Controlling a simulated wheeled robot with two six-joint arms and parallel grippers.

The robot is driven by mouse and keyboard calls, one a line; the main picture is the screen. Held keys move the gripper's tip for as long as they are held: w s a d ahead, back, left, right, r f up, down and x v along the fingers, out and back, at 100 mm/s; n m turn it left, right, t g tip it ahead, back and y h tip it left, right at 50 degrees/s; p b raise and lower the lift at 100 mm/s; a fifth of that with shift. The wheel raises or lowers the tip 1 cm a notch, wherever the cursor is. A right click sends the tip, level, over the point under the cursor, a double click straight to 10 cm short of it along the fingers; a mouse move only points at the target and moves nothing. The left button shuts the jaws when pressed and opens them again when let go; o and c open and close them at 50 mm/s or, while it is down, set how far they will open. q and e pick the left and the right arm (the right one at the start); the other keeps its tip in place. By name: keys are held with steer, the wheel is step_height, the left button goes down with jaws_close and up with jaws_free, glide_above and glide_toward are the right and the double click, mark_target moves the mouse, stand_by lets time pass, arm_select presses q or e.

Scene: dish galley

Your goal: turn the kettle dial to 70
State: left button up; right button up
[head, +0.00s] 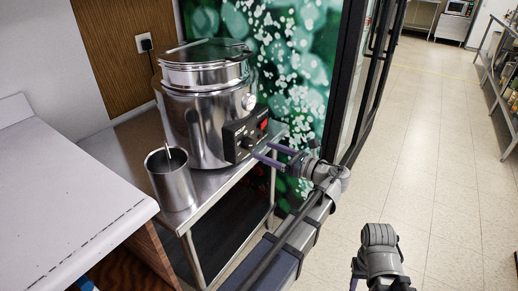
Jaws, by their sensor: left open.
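The kettle (198,115) is a large shiny steel pot with a lid, standing on a steel table. A black control box (234,137) on its front right side bears a dark dial (249,142) and a small red display (263,124). The display's reading and the dial's setting are too small to tell. My left gripper (265,152) is open, its two purple fingers pointing left at the control box. The fingertips are close to the dial; I cannot tell whether they touch it. Part of my right arm shows at the bottom right, but its fingers do not.
A steel cup (171,180) with a utensil in it stands on the steel table (215,182), left of the control box. A white counter (65,200) is at the left. A dark-framed glass door (366,75) stands behind my left arm.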

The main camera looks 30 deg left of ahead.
arm_select(q)
steer(key=shift+s+d, duration=0.15)
steer(key=shift+d, duration=1.45)
steer(key=s+d+f+n+h, duration=0.4)
steer(key=f, duration=0.4)
steer(key=s+d+f+n+h, duration=0.3)
steer(key=d+f+n+h, duration=0.15)
steer(key=f, duration=0.25)
steer(key=s+d+f+n+g+h+p, duration=0.1)
steer(key=s+d+f+n+h, duration=0.3)
steer(key=d, duration=0.3)
steer(key=s+d+f+n+g+h, duration=0.1)
steer(key=s+d+f+n+h, duration=0.2)
steer(key=s+d, duration=0.35)
step_height(320, 180, up, 28)
steer(key=w+h+p, duration=0.1)
steer(key=p, duration=2.6)
steer(key=shift+w+t, duration=0.15)
steer(key=shift+t, duration=0.15)
steer(key=shift+r, duration=0.1)
